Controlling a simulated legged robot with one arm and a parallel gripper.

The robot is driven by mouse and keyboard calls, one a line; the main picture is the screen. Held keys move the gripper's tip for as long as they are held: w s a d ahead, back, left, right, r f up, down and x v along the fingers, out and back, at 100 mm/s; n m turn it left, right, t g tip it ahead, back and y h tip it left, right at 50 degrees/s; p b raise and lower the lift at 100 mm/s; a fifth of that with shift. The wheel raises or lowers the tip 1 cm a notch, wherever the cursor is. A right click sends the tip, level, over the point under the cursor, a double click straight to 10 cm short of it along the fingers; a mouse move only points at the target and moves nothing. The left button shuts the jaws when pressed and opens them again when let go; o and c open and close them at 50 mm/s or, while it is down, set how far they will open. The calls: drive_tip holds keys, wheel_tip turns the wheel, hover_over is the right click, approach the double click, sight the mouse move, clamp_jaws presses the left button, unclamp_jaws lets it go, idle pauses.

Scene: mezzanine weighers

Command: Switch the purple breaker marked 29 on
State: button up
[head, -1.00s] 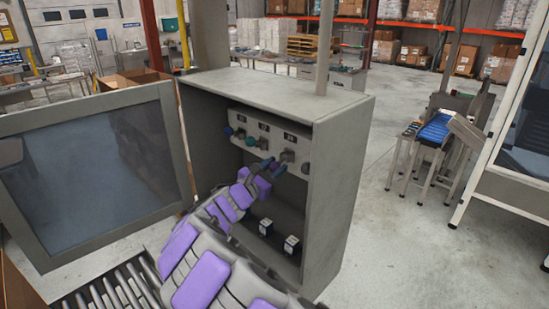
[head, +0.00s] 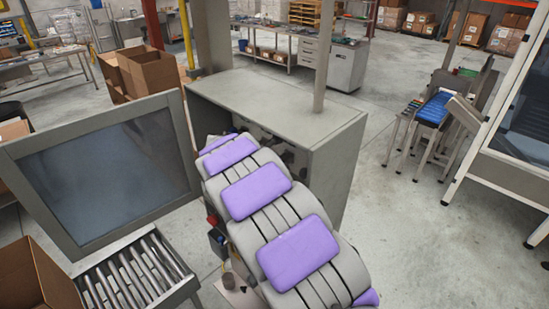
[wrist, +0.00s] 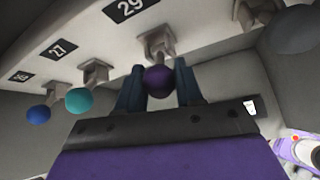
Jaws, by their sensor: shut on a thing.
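The purple breaker (wrist: 158,80) has a round purple knob on a grey lever, beside the black label 29 (wrist: 130,7) in the wrist view. My gripper (wrist: 160,92) is shut on this knob, with one dark finger on each side of it. I cannot tell from the lever's angle whether the breaker is on or off. In the head view, my own arm hides the gripper and the breakers inside the grey cabinet (head: 270,98).
A teal-knobbed breaker (wrist: 79,98) and a blue-knobbed one (wrist: 38,114) sit left of the purple one. A dark knob (wrist: 296,30) is to the right. The cabinet's windowed door (head: 110,175) stands open at left, above a roller conveyor (head: 135,270).

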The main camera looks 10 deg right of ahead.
drive_tip(key=shift+d+r+g+y, duration=0.1)
drive_tip(key=shift+g+y, duration=0.3)
drive_tip(key=shift+y, duration=0.1)
drive_tip(key=o, duration=0.7)
drive_tip(key=shift+c, duration=0.2)
drive_tip(key=o, duration=0.3)
drive_tip(key=shift+w, duration=0.3)
drive_tip(key=shift+s, duration=0.2)
drive_tip(key=shift+s+a+r, duration=0.15)
drive_tip(key=shift+a+r, duration=0.15)
drive_tip(key=s+a+b, duration=0.1)
drive_tip(key=s+a, duration=0.2)
drive_tip(key=s+a+r+b, duration=0.1)
drive_tip(key=s+a, duration=0.3)
drive_tip(key=s+a+r+b, duration=0.1)
drive_tip(key=s+a, duration=0.2)
drive_tip(key=a, duration=0.1)
drive_tip(key=shift+s+r, duration=0.25)
drive_tip(key=shift+d, duration=0.1)
